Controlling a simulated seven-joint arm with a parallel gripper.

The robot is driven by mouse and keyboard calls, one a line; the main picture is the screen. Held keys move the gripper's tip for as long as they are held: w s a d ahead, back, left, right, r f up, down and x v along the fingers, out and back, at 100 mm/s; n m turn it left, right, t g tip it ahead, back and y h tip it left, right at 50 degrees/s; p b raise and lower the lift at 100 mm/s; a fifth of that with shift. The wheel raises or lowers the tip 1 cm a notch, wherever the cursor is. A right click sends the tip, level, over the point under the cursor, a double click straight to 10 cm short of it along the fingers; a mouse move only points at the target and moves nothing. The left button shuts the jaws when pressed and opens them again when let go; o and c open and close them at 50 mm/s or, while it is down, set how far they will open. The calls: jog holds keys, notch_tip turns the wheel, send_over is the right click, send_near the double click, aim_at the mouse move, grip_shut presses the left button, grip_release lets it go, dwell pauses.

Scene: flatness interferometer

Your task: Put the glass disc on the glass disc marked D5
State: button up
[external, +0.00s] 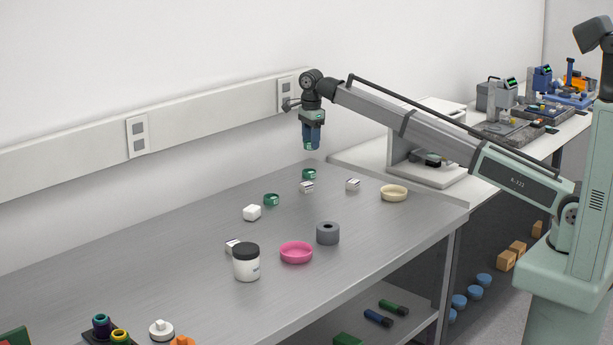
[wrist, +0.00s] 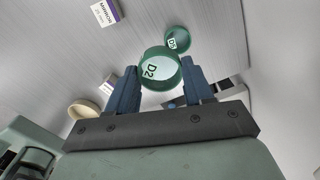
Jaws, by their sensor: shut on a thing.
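My gripper (external: 311,146) is high above the far part of the grey bench, pointing down. In the wrist view my gripper (wrist: 160,82) is shut on a green-rimmed glass disc marked D2 (wrist: 158,68), held between its blue fingertips. In the external view I cannot make out the held disc clearly. Beyond it in the wrist view is a second green-rimmed disc (wrist: 178,39); its small mark looks like D5. On the bench in the external view, one green-rimmed disc (external: 309,174) sits below my gripper and another (external: 271,200) lies nearer, to the left. Their marks cannot be read there.
Small white boxes (external: 352,184) (external: 307,187) and a beige dish (external: 394,193) stand near the discs. The bench's far left is clear.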

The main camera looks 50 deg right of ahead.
aim_at(309, 171)
jog(key=shift+n, duration=0.7)
jog(key=shift+w+d+f, duration=0.35)
jog(key=shift+w+f, duration=0.1)
jog(key=shift+f, duration=1.1)
jog(key=shift+w+d+f, duration=0.3)
jog(key=shift+w+f, duration=0.15)
jog(key=shift+f, duration=1.1)
jog(key=shift+w+d+f, duration=0.35)
jog(key=shift+w+f, duration=0.1)
jog(key=shift+f, duration=1.1)
jog(key=shift+f, duration=0.15)
jog(key=o, duration=1)
jog(key=shift+o, duration=0.2)
notch_tip(309, 171, up, 12)
jog(key=shift+r, duration=0.2)
